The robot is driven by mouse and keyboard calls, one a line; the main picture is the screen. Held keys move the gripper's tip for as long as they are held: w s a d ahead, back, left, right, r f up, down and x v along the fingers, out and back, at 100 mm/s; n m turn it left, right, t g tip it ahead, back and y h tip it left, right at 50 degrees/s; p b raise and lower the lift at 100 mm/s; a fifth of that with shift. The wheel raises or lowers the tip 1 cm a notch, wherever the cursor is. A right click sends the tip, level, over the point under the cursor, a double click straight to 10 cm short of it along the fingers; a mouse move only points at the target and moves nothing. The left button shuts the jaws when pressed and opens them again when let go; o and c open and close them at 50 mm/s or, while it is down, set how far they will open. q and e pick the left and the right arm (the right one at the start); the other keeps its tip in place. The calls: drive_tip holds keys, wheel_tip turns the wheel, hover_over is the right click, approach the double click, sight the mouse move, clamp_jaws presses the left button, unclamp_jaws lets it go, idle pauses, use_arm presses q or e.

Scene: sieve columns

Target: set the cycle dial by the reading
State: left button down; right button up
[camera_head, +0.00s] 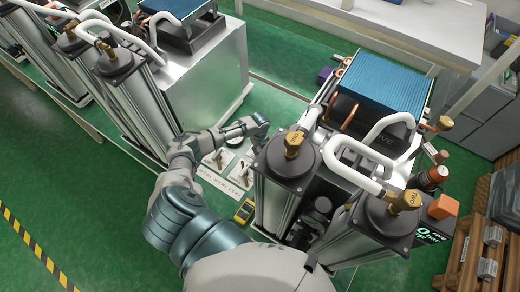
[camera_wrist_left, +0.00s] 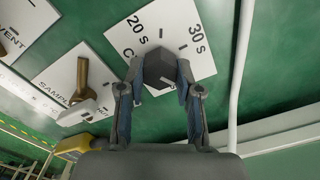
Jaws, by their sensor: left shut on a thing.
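The cycle dial shows in the left wrist view as a white plate (camera_wrist_left: 205,62) marked "20 s" and "30 s", with a dark block-shaped knob (camera_wrist_left: 161,66). My left gripper (camera_wrist_left: 160,82) is shut on this knob, one finger on each side. Other markings on the plate are hidden by the fingers. In the head view my left gripper (camera_head: 262,127) is beside the columns, and the knob cannot be made out. A dark display (camera_head: 430,235) with light digits is at the right; a "0" shows, the rest is unclear. My right gripper is not in view.
A brass-coloured handle (camera_wrist_left: 82,78) on a "SAMPLE" plate is close left of the dial; a "VENT" plate (camera_wrist_left: 22,25) lies beyond. A yellow instrument (camera_head: 244,211) is below the plates. Columns with brass fittings (camera_head: 293,141) and white pipes crowd the right side.

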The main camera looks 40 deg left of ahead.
sight(259, 149)
use_arm(q)
drive_tip(key=shift+w+a+r, duration=0.15)
drive_tip(key=shift+a, duration=0.05)
drive_tip(key=c, duration=0.8)
unclamp_jaws()
wheel_tip(259, 149, up, 12)
drive_tip(key=shift+a+f, duration=0.1)
drive_tip(key=shift+f, duration=0.1)
